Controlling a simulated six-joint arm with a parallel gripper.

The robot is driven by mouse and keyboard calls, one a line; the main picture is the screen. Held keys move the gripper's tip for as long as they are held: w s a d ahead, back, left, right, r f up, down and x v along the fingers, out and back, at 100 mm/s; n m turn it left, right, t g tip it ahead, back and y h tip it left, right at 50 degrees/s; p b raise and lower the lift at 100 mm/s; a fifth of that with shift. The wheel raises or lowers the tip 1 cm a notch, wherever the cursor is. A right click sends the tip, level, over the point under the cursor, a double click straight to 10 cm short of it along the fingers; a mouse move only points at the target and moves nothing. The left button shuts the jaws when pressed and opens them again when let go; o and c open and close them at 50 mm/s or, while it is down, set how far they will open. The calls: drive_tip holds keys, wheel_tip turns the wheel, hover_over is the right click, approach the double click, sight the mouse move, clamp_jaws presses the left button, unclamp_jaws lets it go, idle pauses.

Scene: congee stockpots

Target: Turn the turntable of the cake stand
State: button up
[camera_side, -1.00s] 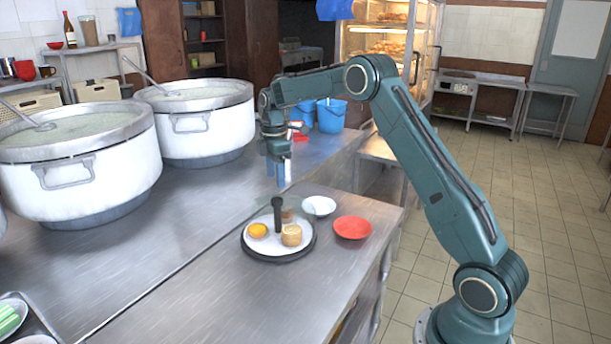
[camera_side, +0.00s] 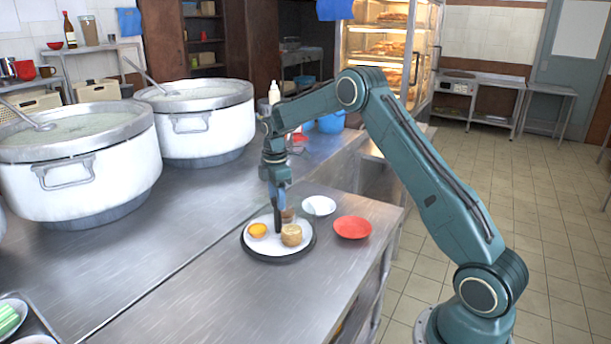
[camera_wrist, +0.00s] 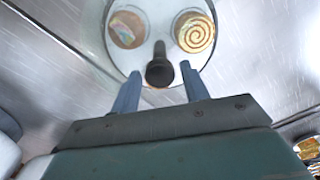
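The cake stand's round white plate (camera_side: 265,246) sits on a dark turntable base (camera_side: 290,259) near the counter's right edge. A black upright post (camera_side: 277,219) stands on it; its round knob (camera_wrist: 159,70) shows in the wrist view. Around the post are an orange-yellow tart (camera_side: 257,230), a tan roll (camera_side: 291,235) with a spiral top in the wrist view (camera_wrist: 195,33), and a brown cake (camera_side: 287,215), partly hidden. My gripper (camera_side: 277,197) points down at the post's top. Its two blue fingers (camera_wrist: 161,84) are apart, one to each side of the knob; contact is not visible.
A white bowl (camera_side: 319,205) and a red dish (camera_side: 352,227) stand right of the stand. Two large stockpots (camera_side: 205,128) (camera_side: 95,175) stand behind and left. A blue bucket (camera_side: 331,121) is behind my arm. The counter front of the stand is clear.

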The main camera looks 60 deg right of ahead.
clamp_jaws()
drive_tip(key=shift+n, duration=1.6)
drive_tip(key=shift+o, duration=1.5)
unclamp_jaws()
drive_tip(key=shift+r, duration=0.1)
